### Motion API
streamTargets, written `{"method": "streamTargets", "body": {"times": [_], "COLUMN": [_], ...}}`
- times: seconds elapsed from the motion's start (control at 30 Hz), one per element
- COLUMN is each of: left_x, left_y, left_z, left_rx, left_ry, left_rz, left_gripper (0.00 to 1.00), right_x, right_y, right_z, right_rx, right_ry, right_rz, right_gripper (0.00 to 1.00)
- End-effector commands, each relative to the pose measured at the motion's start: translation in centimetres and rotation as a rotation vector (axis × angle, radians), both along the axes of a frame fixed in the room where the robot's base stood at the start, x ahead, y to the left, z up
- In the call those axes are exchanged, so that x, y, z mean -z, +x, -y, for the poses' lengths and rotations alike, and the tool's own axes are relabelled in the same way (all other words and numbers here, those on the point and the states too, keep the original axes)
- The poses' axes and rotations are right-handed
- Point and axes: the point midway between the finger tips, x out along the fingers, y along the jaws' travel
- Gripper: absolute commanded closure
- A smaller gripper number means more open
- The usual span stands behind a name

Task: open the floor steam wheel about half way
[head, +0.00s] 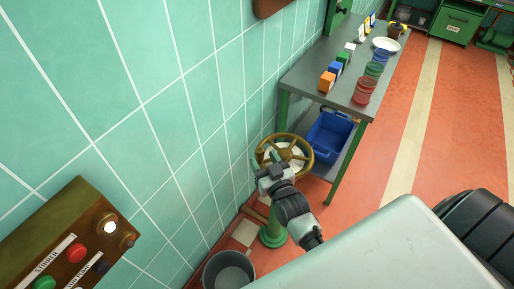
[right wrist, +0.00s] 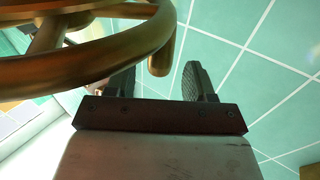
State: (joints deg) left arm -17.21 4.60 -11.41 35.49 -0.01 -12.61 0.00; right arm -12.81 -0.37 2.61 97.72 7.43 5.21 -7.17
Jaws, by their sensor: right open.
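The floor steam wheel (head: 310,156) is a brass ring with spokes, lying nearly flat on top of a green pedestal (head: 272,236) beside the tiled wall. My right gripper (head: 266,163) is at the near left part of the rim, with its fingers apart. In the right wrist view the brass rim (right wrist: 110,55) passes close in front of the open right gripper (right wrist: 159,88). A short brass handle peg (right wrist: 161,55) points down toward the gap between the fingers. I cannot tell whether a finger touches it. My left gripper is not in view.
A grey bucket (head: 229,270) stands near the pedestal. A button box (head: 70,235) is at lower left. Red floor is open at right.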

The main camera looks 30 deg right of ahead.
Motion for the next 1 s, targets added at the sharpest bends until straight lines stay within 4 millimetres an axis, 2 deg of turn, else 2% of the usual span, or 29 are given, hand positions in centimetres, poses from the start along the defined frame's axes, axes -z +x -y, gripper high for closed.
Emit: {"method": "streamTargets", "body": {"times": [0.1, 0.3, 0.67, 0.77, 1.0], "left_x": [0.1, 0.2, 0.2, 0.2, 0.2], "left_y": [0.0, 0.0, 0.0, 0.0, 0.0], "left_z": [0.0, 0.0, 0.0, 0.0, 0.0], "left_rx": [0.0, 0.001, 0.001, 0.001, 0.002], "left_ry": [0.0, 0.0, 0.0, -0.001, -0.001], "left_rz": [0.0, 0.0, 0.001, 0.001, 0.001], "left_gripper": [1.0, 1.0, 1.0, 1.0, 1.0], "right_x": [0.0, 0.0, 0.0, 0.0, 0.0], "right_y": [2.3, 4.6, 5.2, 5.2, 5.2], "right_z": [0.2, 0.3, 0.3, 0.3, 0.3], "right_rx": [0.0, 0.0, 0.0, 0.0, 0.0], "right_ry": [0.0, 0.0, 0.0, 0.0, 0.0], "right_rz": [0.002, 0.001, -0.002, -0.002, -0.001], "right_gripper": [0.46, 0.46, 0.46, 0.59, 0.95]}}
